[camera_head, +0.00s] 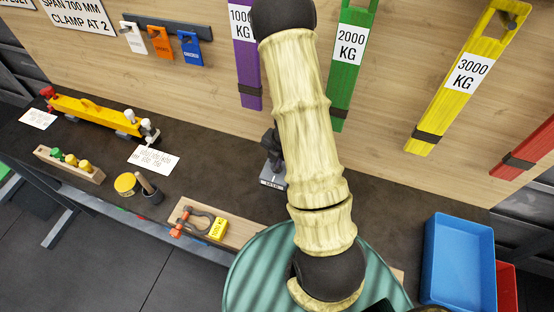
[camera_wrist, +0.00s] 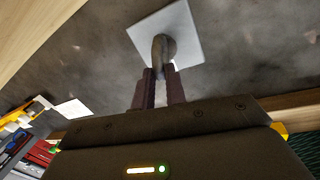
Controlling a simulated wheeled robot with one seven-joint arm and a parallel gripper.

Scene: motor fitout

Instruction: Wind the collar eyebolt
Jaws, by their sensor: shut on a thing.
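A grey-brown metal piece, seemingly the eyebolt (camera_wrist: 161,46), stands over a light grey square plate (camera_wrist: 185,33) in the wrist view. My gripper (camera_wrist: 158,76) is shut on its near end. The fingers hide that end, so I cannot tell its full shape or whether it is threaded in. In the head view a small grey labelled block (camera_head: 271,182) sits on the dark bench, with a dark form above it. My arm covers much of that spot, and I cannot make out the fingers there.
An orange shackle (camera_head: 182,222) and yellow block (camera_head: 218,229) lie on a wooden board at the bench front. A yellow spreader beam (camera_head: 95,114) lies at left. A blue bin (camera_head: 459,262) is at right. Coloured slings, including a green one (camera_head: 350,70), hang behind.

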